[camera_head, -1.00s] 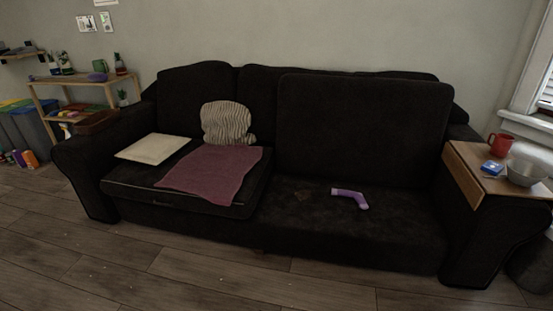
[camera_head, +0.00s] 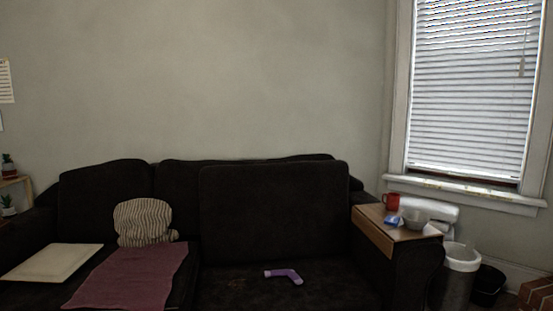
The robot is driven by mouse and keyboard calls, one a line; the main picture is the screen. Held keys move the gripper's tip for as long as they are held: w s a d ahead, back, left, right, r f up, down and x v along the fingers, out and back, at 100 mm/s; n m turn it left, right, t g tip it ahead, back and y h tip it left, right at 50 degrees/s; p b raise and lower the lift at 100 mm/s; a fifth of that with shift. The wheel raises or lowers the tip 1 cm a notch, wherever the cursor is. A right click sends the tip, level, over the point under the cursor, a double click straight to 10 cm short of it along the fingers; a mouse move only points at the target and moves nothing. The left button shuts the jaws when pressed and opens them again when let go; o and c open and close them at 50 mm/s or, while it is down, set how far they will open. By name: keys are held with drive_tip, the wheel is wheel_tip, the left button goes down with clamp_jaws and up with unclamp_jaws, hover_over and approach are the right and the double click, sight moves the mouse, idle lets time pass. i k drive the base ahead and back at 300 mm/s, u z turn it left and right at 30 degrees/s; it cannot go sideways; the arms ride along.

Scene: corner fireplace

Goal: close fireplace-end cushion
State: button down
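A dark sofa fills the lower part of the head view. At its right end, a large dark cushion (camera_head: 272,215) stands upright against the back. In front of it, the bare dark seat base (camera_head: 225,290) is exposed, with a purple angled object (camera_head: 284,274) lying on it. On the left seat lie a pale flat square (camera_head: 52,262) and a mauve cloth (camera_head: 130,275). A striped cushion (camera_head: 143,222) leans against the back behind the cloth. My gripper is not in view.
The right armrest carries a wooden tray (camera_head: 378,235) with a red mug (camera_head: 392,202), a blue item (camera_head: 394,221) and a bowl (camera_head: 415,219). Beyond it stand a bin (camera_head: 461,259) and a black bucket (camera_head: 488,285). Brickwork (camera_head: 538,297) shows at the lower right corner.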

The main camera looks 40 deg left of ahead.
sight(271, 212)
drive_tip(key=z, duration=2.05)
drive_tip(key=k, duration=2.15)
drive_tip(key=u, duration=2.6)
